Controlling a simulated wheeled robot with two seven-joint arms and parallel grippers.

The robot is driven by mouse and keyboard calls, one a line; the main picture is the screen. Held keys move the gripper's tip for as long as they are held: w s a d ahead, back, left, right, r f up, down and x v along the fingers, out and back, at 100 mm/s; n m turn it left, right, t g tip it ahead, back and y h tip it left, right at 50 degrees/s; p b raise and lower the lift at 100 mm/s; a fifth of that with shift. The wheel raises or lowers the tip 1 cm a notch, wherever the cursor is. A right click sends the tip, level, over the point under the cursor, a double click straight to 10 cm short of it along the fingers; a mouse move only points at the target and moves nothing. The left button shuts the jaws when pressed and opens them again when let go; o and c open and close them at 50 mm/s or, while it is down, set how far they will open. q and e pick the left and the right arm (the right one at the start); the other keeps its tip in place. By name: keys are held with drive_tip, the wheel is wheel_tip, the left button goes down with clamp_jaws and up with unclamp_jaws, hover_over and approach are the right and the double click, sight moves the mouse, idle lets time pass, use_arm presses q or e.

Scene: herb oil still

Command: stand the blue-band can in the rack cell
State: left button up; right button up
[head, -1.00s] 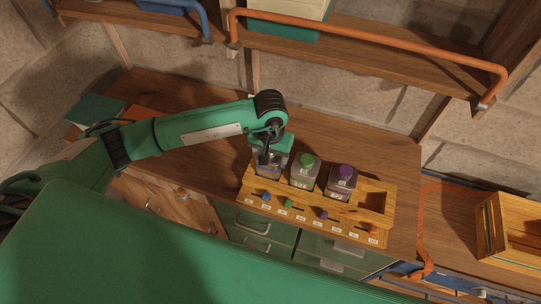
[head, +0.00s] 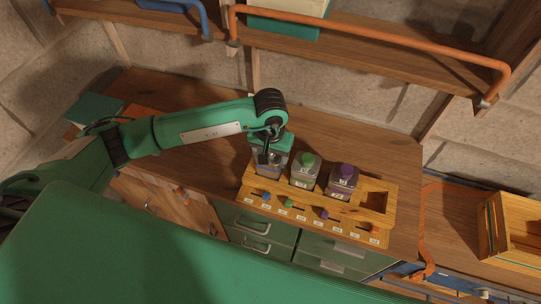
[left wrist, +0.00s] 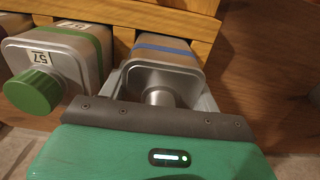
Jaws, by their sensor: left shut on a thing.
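The blue-band can (left wrist: 164,58) is a grey metal can with a blue stripe, in the left wrist view. In the head view it (head: 266,170) is partly covered by my left gripper (head: 272,156). The left gripper, also in the left wrist view (left wrist: 160,95), is shut on the can near its neck, from above. The can stands in the leftmost cell of the wooden rack (head: 310,212); how deep it sits is hidden. My right gripper is not in view.
A green-capped can (head: 305,170) and a purple-capped can (head: 342,182) stand in the rack beside it. The rack's rightmost cell (head: 375,201) is empty. A wooden crate (head: 490,225) is at the right. A shelf with an orange rail (head: 370,42) hangs above the bench.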

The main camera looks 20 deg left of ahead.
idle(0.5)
use_arm(q)
drive_tip(key=o, duration=1.5)
wheel_tip(320, 180, up, 13)
drive_tip(key=b, duration=0.4)
drive_tip(key=shift+r+b, duration=0.3)
drive_tip(key=shift+r, duration=0.1)
drive_tip(key=shift+s, duration=0.1)
